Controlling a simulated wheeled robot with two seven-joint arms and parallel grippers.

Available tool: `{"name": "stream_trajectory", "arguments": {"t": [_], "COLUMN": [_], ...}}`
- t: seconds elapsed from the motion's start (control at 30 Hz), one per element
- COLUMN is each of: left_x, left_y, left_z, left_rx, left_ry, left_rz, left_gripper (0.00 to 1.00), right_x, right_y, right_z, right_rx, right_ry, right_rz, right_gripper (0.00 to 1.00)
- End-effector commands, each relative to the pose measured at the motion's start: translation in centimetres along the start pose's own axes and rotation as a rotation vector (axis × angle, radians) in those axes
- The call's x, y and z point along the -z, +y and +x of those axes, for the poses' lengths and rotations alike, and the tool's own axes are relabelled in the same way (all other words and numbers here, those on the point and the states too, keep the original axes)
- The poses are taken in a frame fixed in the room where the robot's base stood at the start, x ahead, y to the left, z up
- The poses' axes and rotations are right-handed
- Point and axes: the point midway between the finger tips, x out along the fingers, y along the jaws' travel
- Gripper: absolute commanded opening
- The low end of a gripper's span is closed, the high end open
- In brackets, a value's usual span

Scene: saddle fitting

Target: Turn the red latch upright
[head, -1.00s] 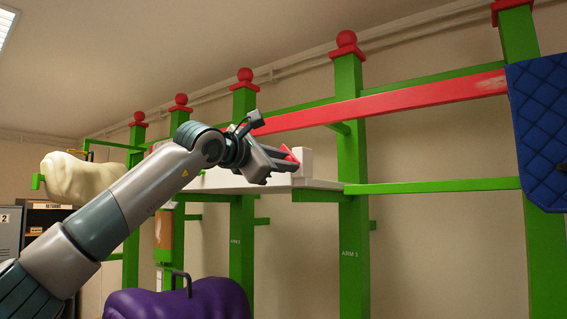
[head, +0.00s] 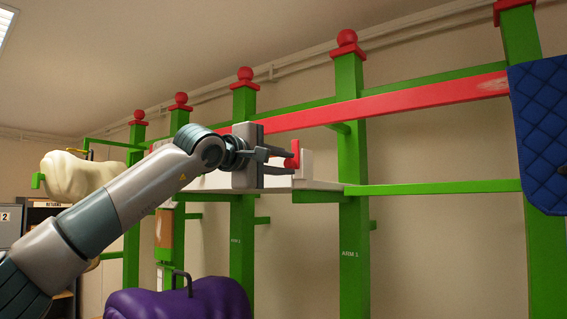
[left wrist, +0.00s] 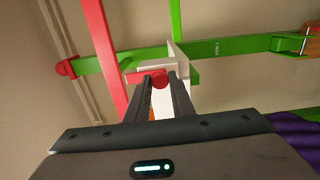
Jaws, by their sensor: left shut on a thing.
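The red latch (head: 295,151) is at the white block (head: 306,164) on the right end of the white shelf. In the head view it stands upright, its narrow part pointing up. My left gripper (head: 286,163) reaches it from the left and is shut on it, with one finger above the other. In the left wrist view, the latch (left wrist: 158,79) shows between the fingertips (left wrist: 158,88), its arm pointing to picture left. The fingers hide part of the latch. My right gripper is not in view.
Green posts (head: 351,220) with red ball tops carry the shelf (head: 325,185). A blue quilted pad (head: 540,130) hangs at right. A purple saddle-like form (head: 205,301) stands below, a cream one (head: 78,176) at left.

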Motion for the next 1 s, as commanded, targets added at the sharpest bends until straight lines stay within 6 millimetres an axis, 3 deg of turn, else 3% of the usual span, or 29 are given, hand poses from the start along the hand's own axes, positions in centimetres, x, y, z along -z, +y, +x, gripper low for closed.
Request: {"name": "stream_trajectory", "arguments": {"t": [0.43,0.47,0.53,1.0], "left_x": [-0.1,-0.1,-0.1,0.03], "left_y": [-0.15,-0.16,-0.16,-0.16], "left_z": [0.05,0.05,0.05,-0.53], "left_rx": [0.003,0.003,0.003,0.0], "left_ry": [-0.002,-0.002,-0.002,0.0], "left_rz": [0.015,0.015,0.015,0.014], "left_gripper": [0.0,0.24,0.4,0.4], "right_x": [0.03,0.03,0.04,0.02], "right_y": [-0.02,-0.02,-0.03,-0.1], "right_z": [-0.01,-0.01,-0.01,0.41], "right_rx": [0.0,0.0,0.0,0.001], "right_ry": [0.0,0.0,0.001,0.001], "right_rz": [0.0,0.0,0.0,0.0], "right_gripper": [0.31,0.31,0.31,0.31]}}
